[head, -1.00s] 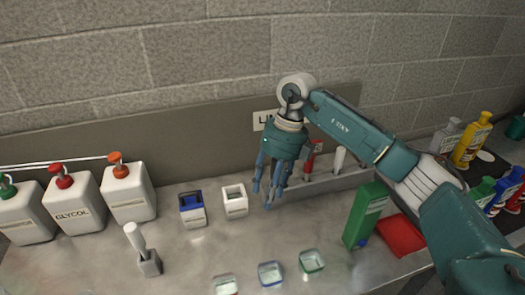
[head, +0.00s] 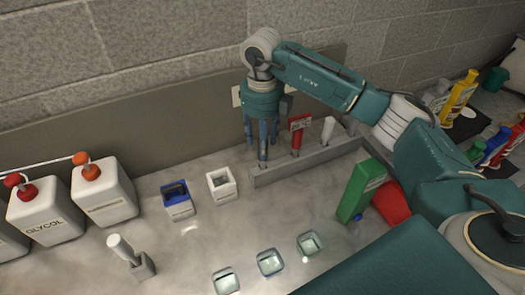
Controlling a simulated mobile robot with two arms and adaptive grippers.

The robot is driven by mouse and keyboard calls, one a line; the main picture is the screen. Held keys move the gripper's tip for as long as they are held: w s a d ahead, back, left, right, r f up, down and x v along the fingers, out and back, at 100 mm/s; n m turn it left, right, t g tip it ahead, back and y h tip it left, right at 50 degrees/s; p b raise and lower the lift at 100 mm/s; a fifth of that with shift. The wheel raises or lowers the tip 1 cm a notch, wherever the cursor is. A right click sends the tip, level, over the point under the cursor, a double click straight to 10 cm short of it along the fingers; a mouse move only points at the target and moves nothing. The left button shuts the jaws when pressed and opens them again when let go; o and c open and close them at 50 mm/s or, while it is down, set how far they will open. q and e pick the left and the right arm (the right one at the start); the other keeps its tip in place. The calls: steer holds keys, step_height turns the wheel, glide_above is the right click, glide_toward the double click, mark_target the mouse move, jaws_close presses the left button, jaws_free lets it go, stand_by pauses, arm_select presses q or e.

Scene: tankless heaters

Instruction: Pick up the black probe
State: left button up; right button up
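My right gripper (head: 262,143) points down over the left end of a long grey rack (head: 310,160) at the back of the counter. Its blue fingers come down around a dark, thin upright shape at that end. This may be the black probe, but the fingers cover most of it and I cannot tell whether they touch it. A red probe (head: 297,140) and a white probe (head: 327,131) stand upright in the rack to the right of the gripper. My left gripper is not in view.
A blue box (head: 178,201) and a white box (head: 221,187) stand left of the rack. Several glass cups (head: 270,262) are in front. A green box (head: 358,190) and a red item (head: 392,203) lie right. White pump jugs (head: 103,192) and a small holder (head: 142,268) are left.

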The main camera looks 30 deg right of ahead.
mark_target(262, 164)
steer(key=shift+f, duration=0.35)
steer(key=f, duration=0.1)
steer(key=f+p, duration=0.2)
steer(key=shift+s+a+f, duration=0.1)
steer(key=shift+s+f, duration=0.2)
steer(key=shift+f+p, duration=0.3)
steer(key=shift+f, duration=0.2)
steer(key=shift+w, duration=0.1)
jaws_close()
